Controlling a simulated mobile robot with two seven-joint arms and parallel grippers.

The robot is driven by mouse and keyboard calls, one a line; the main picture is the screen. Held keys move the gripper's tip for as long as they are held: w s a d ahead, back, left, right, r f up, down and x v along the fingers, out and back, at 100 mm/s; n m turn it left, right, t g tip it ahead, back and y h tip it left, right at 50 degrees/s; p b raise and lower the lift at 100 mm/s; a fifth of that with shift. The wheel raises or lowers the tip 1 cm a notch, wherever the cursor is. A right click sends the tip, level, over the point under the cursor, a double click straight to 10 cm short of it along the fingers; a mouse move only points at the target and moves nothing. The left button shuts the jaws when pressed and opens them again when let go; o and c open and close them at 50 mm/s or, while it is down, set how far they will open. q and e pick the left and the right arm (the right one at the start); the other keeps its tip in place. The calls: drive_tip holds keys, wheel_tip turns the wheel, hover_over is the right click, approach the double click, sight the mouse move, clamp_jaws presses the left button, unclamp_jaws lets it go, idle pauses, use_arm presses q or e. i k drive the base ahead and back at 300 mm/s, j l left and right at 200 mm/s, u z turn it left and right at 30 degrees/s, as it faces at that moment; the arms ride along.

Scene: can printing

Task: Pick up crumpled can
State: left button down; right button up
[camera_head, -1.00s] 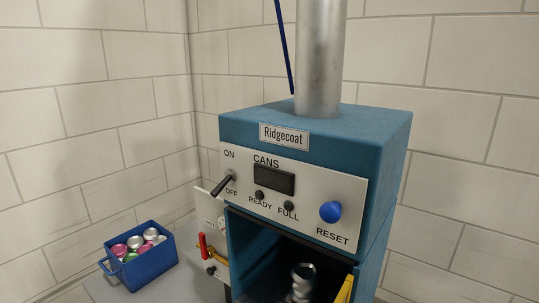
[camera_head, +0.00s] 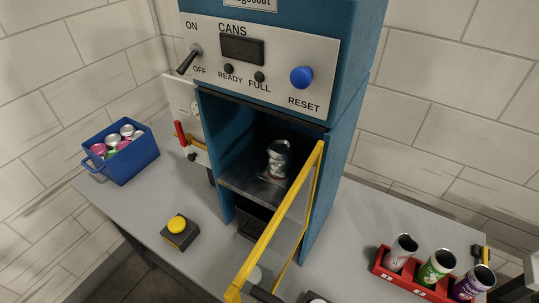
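A silver crumpled can (camera_head: 279,160) stands upright inside the open chamber of the blue machine (camera_head: 345,150). It looks dented and squashed in its lower part. The chamber's yellow-framed door (camera_head: 262,250) is swung open toward me, to the right of the can. Neither of my grippers can be made out in the head view, and nothing is touching the can.
A blue bin (camera_head: 124,165) of several cans stands at the left. A yellow button (camera_head: 177,224) on a dark box sits on the grey table (camera_head: 140,215). A red rack (camera_head: 405,280) holds three printed cans at the right. The open door juts out over the table front.

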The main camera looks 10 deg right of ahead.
sight(280, 160)
drive_tip(key=i+j+z, duration=0.25)
drive_tip(key=j, duration=0.3)
drive_tip(key=i+j+z, duration=0.3)
drive_tip(key=j, duration=0.3)
drive_tip(key=i+j+z, duration=0.25)
drive_tip(key=j, duration=0.35)
drive_tip(key=j+z, duration=0.3)
drive_tip(key=j, duration=0.35)
drive_tip(key=j+z, duration=0.25)
drive_tip(key=j, duration=0.4)
